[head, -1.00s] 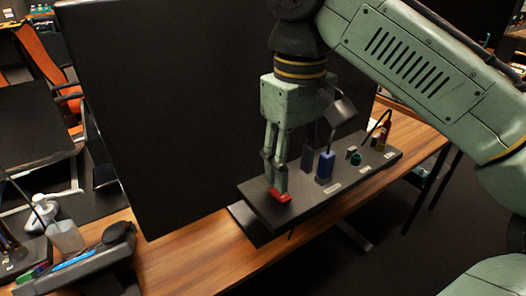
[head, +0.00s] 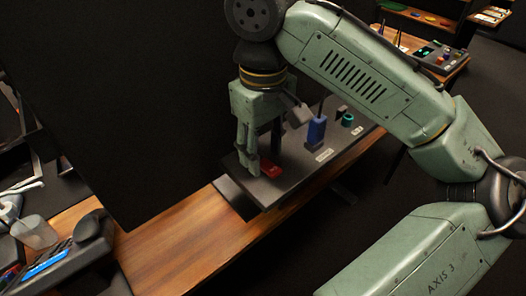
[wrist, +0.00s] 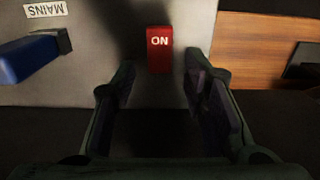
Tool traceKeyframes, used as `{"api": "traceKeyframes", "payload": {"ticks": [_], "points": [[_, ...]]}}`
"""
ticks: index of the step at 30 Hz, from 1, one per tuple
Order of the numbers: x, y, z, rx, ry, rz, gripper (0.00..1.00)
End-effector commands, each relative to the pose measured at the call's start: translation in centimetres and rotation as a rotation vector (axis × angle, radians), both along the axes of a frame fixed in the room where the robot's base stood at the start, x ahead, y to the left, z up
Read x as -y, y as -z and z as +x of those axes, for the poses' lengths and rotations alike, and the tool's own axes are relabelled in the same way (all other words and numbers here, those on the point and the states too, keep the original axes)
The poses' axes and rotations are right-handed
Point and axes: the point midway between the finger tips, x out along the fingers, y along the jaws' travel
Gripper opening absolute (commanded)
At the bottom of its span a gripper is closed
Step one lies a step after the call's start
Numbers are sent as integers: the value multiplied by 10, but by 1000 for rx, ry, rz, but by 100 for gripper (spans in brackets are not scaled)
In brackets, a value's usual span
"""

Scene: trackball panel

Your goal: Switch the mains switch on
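The panel (head: 298,176) is a dark slab on the wooden bench. A blue lever (head: 317,130) stands up from it; in the wrist view the blue lever (wrist: 28,58) has a dark base beside an upside-down label reading MAINS (wrist: 45,9). A red block (head: 268,172) sits near the panel's left end; in the wrist view the red block (wrist: 159,48) is marked ON. My gripper (head: 250,168) is low at that end, just left of the red block. In the wrist view my gripper (wrist: 160,78) is open and empty, with the red block ahead between its fingertips. Contact is unclear.
A large black screen (head: 125,90) rises close behind my gripper. The bench top (head: 190,240) is bare at front left.

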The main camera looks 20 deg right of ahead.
Motion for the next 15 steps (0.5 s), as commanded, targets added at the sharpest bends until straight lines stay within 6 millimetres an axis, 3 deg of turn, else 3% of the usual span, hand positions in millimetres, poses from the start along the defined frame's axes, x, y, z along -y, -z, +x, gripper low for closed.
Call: {"api": "traceKeyframes", "payload": {"ticks": [4,12,15], "points": [[0,10,0,0,-1,1,40],[0,12,0,0,-1,0,40],[0,12,0,0,-1,0,35]]}}
